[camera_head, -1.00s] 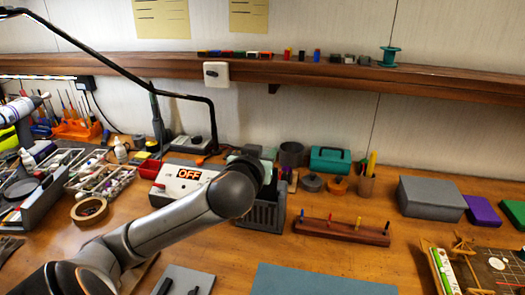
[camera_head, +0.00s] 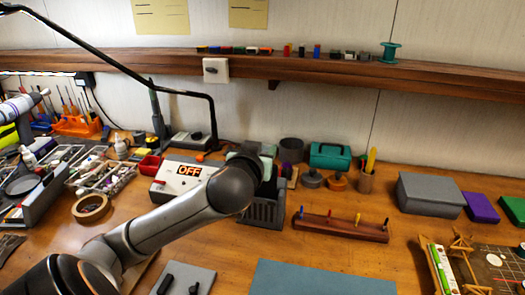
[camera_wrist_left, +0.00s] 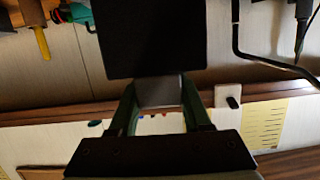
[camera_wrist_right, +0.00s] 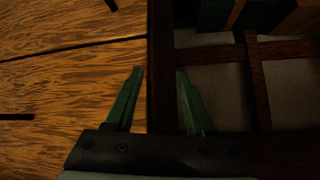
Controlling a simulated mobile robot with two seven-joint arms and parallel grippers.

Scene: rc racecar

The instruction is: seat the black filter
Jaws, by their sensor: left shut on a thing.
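In the left wrist view my left gripper (camera_wrist_left: 160,92) is shut on a grey piece at the edge of a flat black square, which I take as the black filter (camera_wrist_left: 150,38). The black filter fills the upper middle of that view, with the wall and shelf behind it. I cannot tell whether the filter touches anything. My right gripper (camera_wrist_right: 160,72) is open and empty beside a dark wooden divided tray (camera_wrist_right: 255,80); it is outside the head view.
A white box with an OFF display (camera_head: 180,177) stands left of the bin. A wooden peg rack (camera_head: 340,228) stands to its right. A black lamp arm (camera_head: 120,72) crosses above. A blue-grey mat (camera_head: 320,280) lies in front, with bare bench around the peg rack.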

